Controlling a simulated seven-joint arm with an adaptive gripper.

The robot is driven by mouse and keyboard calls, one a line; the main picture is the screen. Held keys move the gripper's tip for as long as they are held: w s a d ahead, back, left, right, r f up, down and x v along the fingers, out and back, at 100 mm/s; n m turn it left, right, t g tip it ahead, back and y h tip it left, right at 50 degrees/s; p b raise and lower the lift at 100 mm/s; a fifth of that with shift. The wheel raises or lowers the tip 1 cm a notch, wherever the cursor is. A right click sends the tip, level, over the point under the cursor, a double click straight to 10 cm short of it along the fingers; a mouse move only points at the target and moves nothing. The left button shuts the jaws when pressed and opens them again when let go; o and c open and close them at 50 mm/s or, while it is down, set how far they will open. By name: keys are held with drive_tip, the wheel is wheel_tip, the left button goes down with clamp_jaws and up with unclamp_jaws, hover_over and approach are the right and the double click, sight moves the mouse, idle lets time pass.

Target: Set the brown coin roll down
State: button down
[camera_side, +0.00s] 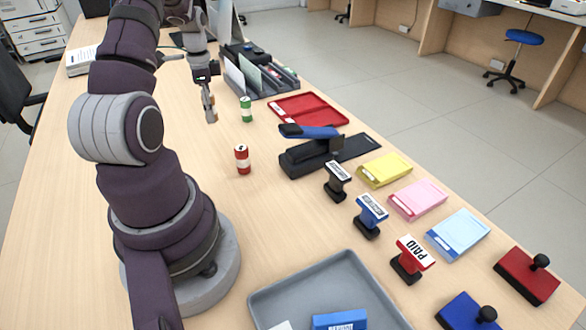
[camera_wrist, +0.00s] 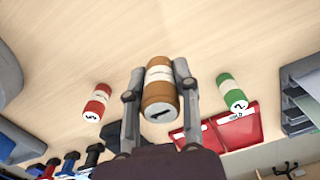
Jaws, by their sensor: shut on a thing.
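My gripper (camera_side: 209,108) is shut on the brown coin roll (camera_wrist: 160,95). In the wrist view the roll lies between the two fingers, with its white end marked 1 facing the camera. In the side view the gripper points down at the table left of the green coin roll (camera_side: 246,109), and the fingers mostly hide the brown roll. I cannot tell whether the roll touches the table. The red coin roll (camera_side: 242,159) stands upright nearer the side camera. In the wrist view the red roll (camera_wrist: 97,103) and green roll (camera_wrist: 231,92) stand on either side, apart from my gripper.
A blue-handled stapler (camera_side: 310,155), stamps and colored pads line the right edge. A grey tray (camera_side: 350,270) is in front. Bare wood surrounds the rolls.

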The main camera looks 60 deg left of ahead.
sight(217, 144)
wheel_tip(217, 144, down, 6)
drive_tip(key=shift+f, duration=0.1)
drive_tip(key=shift+f, duration=0.1)
drive_tip(key=c, duration=0.8)
unclamp_jaws()
drive_tip(key=shift+c, duration=0.2)
